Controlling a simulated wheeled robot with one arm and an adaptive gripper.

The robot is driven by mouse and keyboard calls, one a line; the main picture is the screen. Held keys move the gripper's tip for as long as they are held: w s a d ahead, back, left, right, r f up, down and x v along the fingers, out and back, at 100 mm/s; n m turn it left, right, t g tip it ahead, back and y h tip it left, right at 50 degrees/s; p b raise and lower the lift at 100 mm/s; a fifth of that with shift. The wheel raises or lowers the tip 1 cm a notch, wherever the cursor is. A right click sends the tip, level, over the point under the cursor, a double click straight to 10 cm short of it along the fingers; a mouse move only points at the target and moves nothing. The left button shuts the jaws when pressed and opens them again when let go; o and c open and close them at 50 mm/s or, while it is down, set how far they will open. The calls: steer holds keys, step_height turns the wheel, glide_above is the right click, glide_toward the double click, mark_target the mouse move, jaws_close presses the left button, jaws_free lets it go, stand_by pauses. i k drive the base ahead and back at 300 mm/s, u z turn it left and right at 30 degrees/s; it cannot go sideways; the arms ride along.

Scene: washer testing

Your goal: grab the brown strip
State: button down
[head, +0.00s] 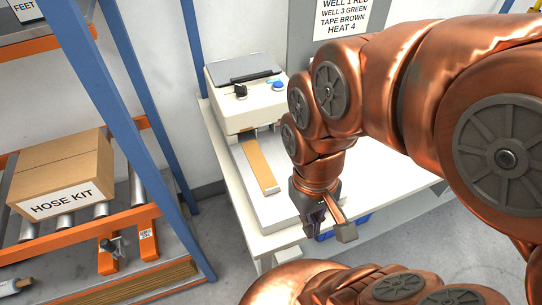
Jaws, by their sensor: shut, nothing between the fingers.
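The brown strip (258,163) lies flat and lengthwise on the pale bed of a white machine (245,108), on the white table. Its far end is close under the machine's head. My gripper (328,226) points down near the table's front edge, to the right of and nearer than the strip. It is apart from the strip and holds nothing. Its fingers are small in the view, and their tips are partly hard to make out.
A cardboard box labelled HOSE KIT (63,172) sits on a roller shelf at the left. A blue rack post (130,120) stands between shelf and table. A sign (342,17) reads "TAPE BROWN". A blue bin (352,225) is under the table.

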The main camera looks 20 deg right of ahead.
mark_target(266, 182)
steer(key=u, duration=2.25)
steer(key=k, duration=1.25)
steer(key=z, duration=0.3)
